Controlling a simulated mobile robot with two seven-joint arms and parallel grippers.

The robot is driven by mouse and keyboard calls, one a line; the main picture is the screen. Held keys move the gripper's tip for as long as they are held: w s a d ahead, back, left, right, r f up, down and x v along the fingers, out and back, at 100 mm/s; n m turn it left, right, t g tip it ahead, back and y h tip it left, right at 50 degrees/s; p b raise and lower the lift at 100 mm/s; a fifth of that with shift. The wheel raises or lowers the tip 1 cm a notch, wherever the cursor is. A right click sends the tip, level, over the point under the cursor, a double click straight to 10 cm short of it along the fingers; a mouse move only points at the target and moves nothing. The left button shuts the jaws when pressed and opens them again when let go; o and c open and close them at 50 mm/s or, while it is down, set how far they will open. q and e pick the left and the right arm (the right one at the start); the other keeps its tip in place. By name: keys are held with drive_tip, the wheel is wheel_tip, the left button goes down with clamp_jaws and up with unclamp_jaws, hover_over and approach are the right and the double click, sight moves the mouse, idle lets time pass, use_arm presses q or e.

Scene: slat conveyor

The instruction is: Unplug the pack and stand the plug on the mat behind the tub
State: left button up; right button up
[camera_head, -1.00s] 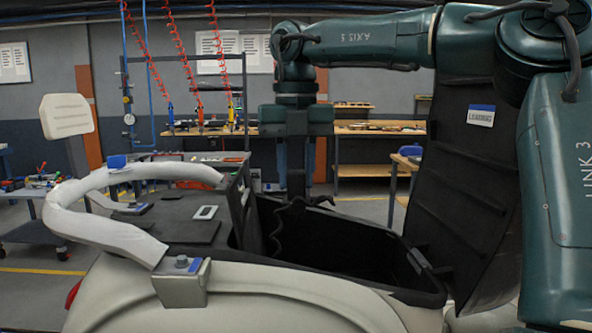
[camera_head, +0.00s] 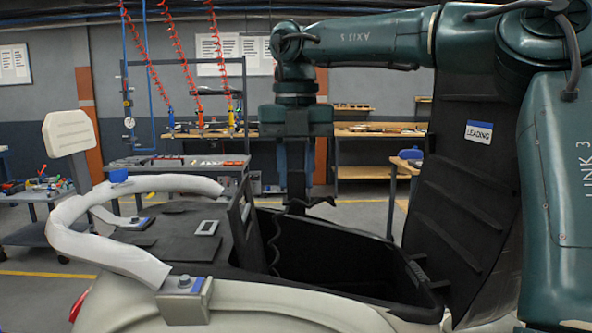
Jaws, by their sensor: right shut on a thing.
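My right gripper (camera_head: 297,205) comes down from above over the far end of the open black tub (camera_head: 345,291) in the cream scooter body. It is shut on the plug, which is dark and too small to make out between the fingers. A dark wavy cable (camera_head: 273,243) hangs near the tub's left wall, and a short piece shows beside the fingertips. The pack cannot be told apart in the dark tub. A black covered surface with flat dark pieces (camera_head: 190,247) lies left of the tub; I cannot tell which piece is the mat. My left gripper is not in view.
A raised black lid (camera_head: 465,190) with a "LEADING" label stands at the tub's right. A white-wrapped grab rail (camera_head: 105,240) curves around the left. A cream backrest (camera_head: 69,132) rises behind it. A tool bench (camera_head: 185,161) and shelving stand farther back.

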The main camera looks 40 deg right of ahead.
sight(296, 170)
drive_tip(key=shift+r+p, duration=0.5)
drive_tip(key=shift+r, duration=0.1)
drive_tip(key=shift+r+p, duration=0.4)
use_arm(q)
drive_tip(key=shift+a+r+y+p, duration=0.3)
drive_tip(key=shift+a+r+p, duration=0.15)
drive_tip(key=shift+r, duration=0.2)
use_arm(e)
drive_tip(key=shift+r, duration=0.5)
use_arm(q)
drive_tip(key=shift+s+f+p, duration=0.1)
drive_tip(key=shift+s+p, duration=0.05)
drive_tip(key=shift+p, duration=0.25)
use_arm(e)
drive_tip(key=shift+r, duration=0.35)
use_arm(q)
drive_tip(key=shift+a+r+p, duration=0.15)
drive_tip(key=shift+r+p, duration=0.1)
drive_tip(key=shift+p, duration=0.15)
use_arm(e)
drive_tip(key=shift+r, duration=0.4)
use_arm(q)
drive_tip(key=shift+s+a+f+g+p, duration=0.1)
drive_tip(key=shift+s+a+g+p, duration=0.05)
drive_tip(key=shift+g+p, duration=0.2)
use_arm(e)
drive_tip(key=shift+r, duration=0.35)
